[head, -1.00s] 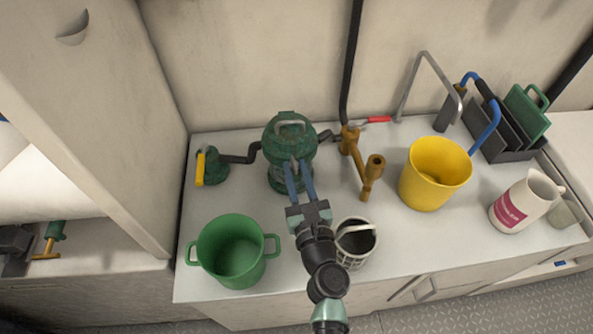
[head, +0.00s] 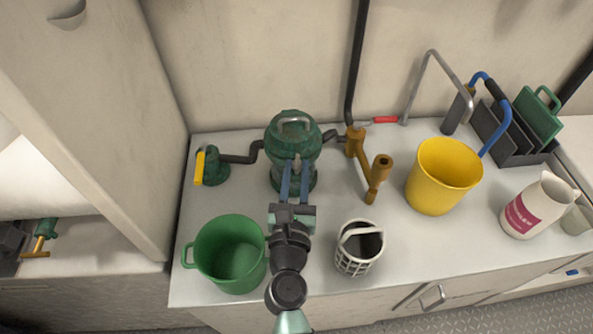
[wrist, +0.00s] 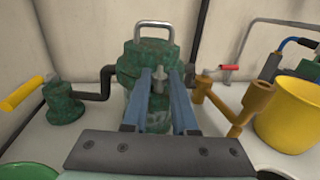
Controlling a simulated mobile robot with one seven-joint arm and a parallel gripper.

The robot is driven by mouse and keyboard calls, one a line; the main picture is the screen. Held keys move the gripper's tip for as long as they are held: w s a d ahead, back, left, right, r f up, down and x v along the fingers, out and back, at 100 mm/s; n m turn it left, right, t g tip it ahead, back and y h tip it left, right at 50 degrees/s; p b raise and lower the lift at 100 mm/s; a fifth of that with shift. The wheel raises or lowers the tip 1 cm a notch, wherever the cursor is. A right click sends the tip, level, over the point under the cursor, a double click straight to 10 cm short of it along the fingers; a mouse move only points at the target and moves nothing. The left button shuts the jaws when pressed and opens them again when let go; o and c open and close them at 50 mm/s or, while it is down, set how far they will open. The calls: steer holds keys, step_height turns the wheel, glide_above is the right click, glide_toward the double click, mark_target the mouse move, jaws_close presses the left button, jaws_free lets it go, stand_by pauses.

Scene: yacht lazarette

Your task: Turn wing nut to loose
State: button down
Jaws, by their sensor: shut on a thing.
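A green, mottled strainer canister (head: 291,133) with a grey handle on its lid stands on the counter, left of centre. A small grey wing nut (wrist: 159,84) sits on its near side. My gripper (head: 295,166) reaches the canister from the front, its two blue fingers pointing at it. In the wrist view, my gripper (wrist: 159,76) has one finger on each side of the wing nut and is shut on it. The fingers hide part of the nut and of the canister's front, and any thread behind the nut is not visible.
A pipe joins a yellow-handled valve (head: 211,167) on the left. Brown pipework (head: 356,143) with a red lever is close on the right. A green pot (head: 229,254) and a white basket (head: 357,262) stand near my arm. A yellow bucket (head: 441,180) is farther right.

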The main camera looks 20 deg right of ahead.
steer(key=c, duration=0.7)
jaws_free()
steer(key=b+v, duration=0.2)
steer(key=v, duration=1.1)
steer(key=shift+b, duration=0.35)
